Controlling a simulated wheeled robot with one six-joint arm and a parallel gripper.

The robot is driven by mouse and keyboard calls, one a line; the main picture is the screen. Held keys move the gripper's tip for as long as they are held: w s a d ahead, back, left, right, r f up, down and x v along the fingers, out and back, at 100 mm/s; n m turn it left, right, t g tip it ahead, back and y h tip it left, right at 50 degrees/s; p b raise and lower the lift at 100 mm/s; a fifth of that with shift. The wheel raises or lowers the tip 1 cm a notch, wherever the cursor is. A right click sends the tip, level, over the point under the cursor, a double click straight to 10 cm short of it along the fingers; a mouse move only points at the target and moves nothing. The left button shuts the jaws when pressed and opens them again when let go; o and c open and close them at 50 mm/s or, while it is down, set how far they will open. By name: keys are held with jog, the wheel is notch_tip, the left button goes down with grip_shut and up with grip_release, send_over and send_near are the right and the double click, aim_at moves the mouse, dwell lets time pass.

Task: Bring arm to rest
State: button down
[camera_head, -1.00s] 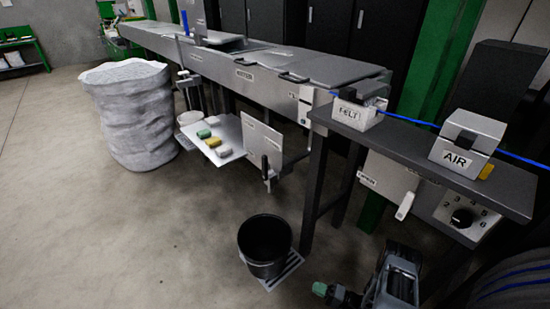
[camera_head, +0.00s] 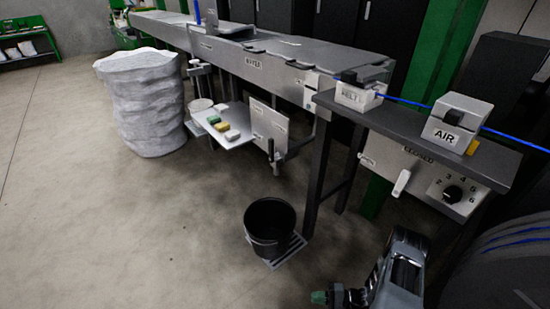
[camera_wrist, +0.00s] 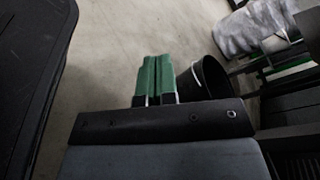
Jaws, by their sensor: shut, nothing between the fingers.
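My gripper (camera_head: 319,297) is low at the bottom of the head view, in front of the black bucket and apart from it. In the wrist view its two green fingers (camera_wrist: 154,80) are side by side and closed, with nothing between them. The floor shows beyond the fingertips. My arm is folded low near the bottom right of the head view.
A black bucket (camera_head: 270,245) stands on a floor grate. The grey bench (camera_head: 430,135) carries the FELT (camera_head: 357,97) and AIR (camera_head: 455,125) boxes, with a blue cable (camera_head: 405,101) running through. A white sack (camera_head: 143,105) stands at left. The floor at left is clear.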

jog(key=d+r+n+g+h+p, duration=0.25)
jog(key=r+h+p, duration=0.3)
jog(key=r, duration=1.15)
jog(key=d+r+n+g+h+p, duration=0.2)
jog(key=r+g+h+p, duration=0.3)
jog(key=r, duration=1.2)
jog(key=s+a+r+n+t+h+p, duration=0.1)
jog(key=r+t+p, duration=0.3)
jog(key=r, duration=1.1)
jog(key=s+a+r+n+t+h+p, duration=0.2)
jog(key=r+n+t+h+p, duration=0.2)
jog(key=r, duration=1.2)
jog(key=shift+a+r+t+h+p, duration=0.15)
jog(key=shift+a+t+h+p, duration=0.25)
jog(key=shift+p, duration=0.35)
jog(key=shift+d, duration=0.1)
